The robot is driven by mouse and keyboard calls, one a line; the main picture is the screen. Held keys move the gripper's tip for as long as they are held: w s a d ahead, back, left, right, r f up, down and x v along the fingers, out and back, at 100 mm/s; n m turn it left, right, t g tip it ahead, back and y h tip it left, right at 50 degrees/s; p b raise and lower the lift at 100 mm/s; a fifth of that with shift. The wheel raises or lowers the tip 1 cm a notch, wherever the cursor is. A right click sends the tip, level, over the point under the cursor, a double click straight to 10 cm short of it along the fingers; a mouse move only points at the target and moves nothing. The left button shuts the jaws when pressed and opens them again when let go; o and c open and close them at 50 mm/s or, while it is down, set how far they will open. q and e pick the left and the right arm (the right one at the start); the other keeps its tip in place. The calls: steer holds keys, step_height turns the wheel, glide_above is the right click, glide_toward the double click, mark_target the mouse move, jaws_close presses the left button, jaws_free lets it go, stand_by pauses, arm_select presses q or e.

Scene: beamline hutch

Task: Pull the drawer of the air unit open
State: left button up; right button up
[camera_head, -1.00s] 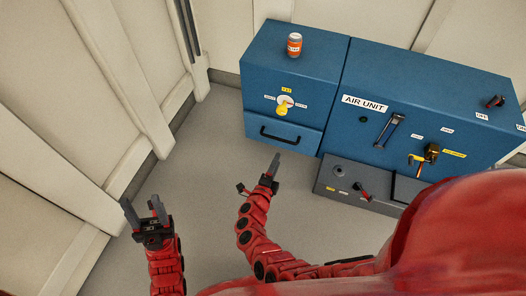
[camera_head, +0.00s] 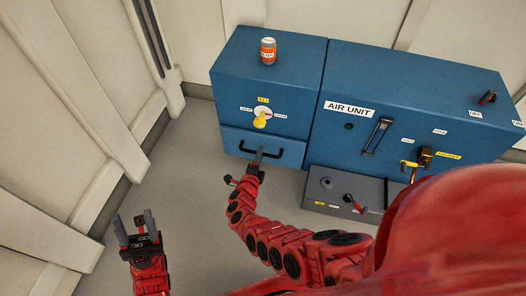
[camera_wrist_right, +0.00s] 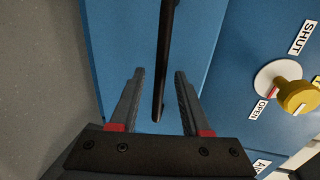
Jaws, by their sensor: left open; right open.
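The air unit (camera_head: 400,95) is a blue cabinet against the back wall. Its drawer (camera_head: 287,156) is at the lower left of the unit and looks shut, with a black bar handle (camera_head: 277,153) across its front. My right gripper (camera_head: 257,160) is in front of the drawer at the handle. In the right wrist view the open fingers (camera_wrist_right: 158,100) have the handle (camera_wrist_right: 165,60) running between them, with no finger visibly closed on it. My left gripper (camera_head: 137,222) is open and empty, low at the left, away from the unit.
Above the drawer is a yellow knob (camera_head: 260,122) on a white dial, also seen in the right wrist view (camera_wrist_right: 297,96). An orange can (camera_head: 268,52) stands on top of the unit. A grey box (camera_head: 325,197) with a red lever sits to the right.

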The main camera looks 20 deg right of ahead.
steer(key=shift+x, duration=0.85)
jaws_close()
stand_by(0.8)
